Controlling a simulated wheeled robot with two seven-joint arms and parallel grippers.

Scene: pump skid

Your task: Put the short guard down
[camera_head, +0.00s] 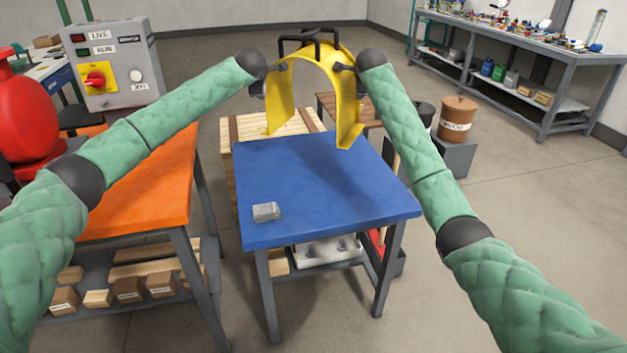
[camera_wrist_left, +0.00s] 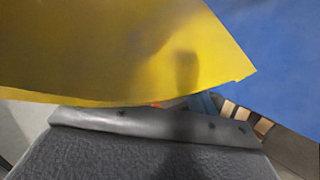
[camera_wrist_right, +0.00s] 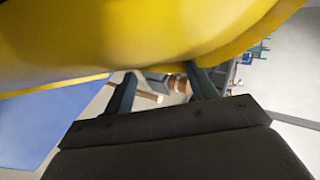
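The short guard (camera_head: 341,84) is a yellow arched shell with black bar handles on top. It is in the air above the far part of the blue table (camera_head: 315,195), its open side down. My left gripper (camera_head: 276,68) is at its left side and my right gripper (camera_head: 342,67) at its right side; they hold it up between them. The guard fills the upper part of the left wrist view (camera_wrist_left: 110,50) and of the right wrist view (camera_wrist_right: 130,35). It hides the fingertips there, so the exact grip points do not show.
A small grey block (camera_head: 266,212) lies on the blue table near its left front; the rest of the top is clear. An orange table (camera_head: 150,195) with a red machine stands left. A wooden pallet or crate (camera_head: 250,125) is behind. A brown bucket (camera_head: 458,115) stands right.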

